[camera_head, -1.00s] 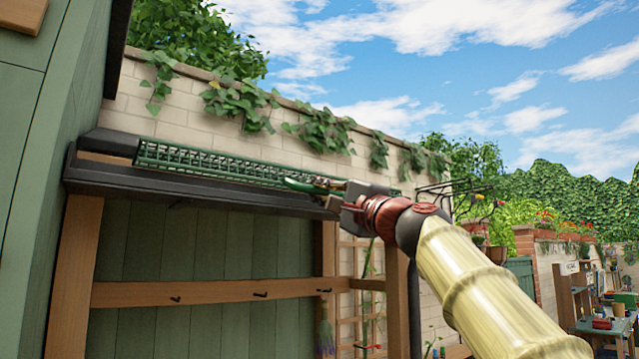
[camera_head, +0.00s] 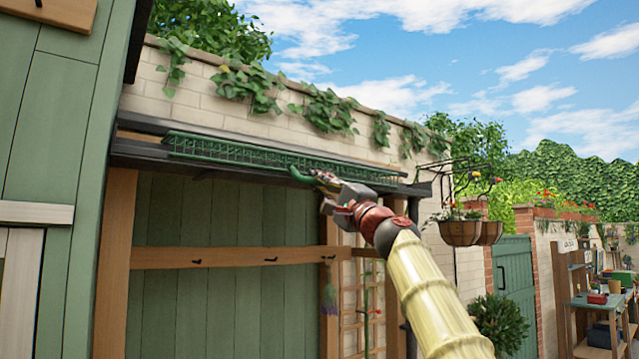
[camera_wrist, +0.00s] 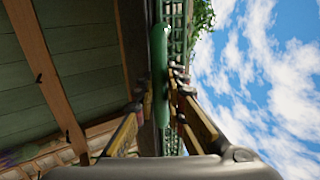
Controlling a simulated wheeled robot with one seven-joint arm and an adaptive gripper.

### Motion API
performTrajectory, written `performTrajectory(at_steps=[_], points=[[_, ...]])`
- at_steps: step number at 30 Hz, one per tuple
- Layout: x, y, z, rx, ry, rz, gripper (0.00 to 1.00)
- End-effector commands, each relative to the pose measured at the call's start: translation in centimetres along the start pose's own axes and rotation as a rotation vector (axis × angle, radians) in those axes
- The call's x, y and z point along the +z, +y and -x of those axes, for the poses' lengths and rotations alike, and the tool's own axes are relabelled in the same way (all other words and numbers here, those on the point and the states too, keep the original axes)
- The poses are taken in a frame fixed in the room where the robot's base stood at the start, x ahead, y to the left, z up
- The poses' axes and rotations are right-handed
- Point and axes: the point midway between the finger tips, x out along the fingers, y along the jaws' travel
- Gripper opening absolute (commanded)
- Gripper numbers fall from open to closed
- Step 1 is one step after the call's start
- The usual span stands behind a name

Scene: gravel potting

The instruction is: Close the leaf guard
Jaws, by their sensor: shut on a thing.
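The leaf guard (camera_head: 230,151) is a long green mesh strip along the dark gutter (camera_head: 140,150) at the roof edge. In the head view it slopes across the gutter, with wall showing through its mesh; I cannot tell whether its edge touches the gutter. Its green handle (camera_head: 297,175) hangs at the gutter's front edge. My gripper (camera_head: 320,178) is shut on this handle, reaching up from below right. In the wrist view, the handle (camera_wrist: 160,55) runs between the fingers of my gripper (camera_wrist: 165,90), with the mesh (camera_wrist: 176,35) behind it. The fingers partly hide the handle.
A green wooden wall with a hook rail (camera_head: 230,256) lies below the gutter. A brick wall with ivy (camera_head: 330,110) rises behind it. Hanging flower baskets (camera_head: 460,232) are to the right of my arm. Open sky lies above right.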

Motion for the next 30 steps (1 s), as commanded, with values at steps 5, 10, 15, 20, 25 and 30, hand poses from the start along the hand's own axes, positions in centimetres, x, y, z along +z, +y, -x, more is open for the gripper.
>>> performTrajectory(at_steps=[5,10,15,20,25,30], points=[[-0.18,0.66,-0.18,-0.001,-0.002,0.001,0.00],[-0.22,0.87,-0.21,0.001,-0.002,0.000,0.00],[-0.25,1.07,-0.23,0.003,-0.002,-0.001,0.12],[-0.26,1.05,-0.24,0.002,-0.001,-0.002,0.19],[-0.24,0.92,-0.24,0.001,-0.001,-0.002,0.19],[-0.22,0.78,-0.14,0.000,-0.001,-0.002,0.19]])
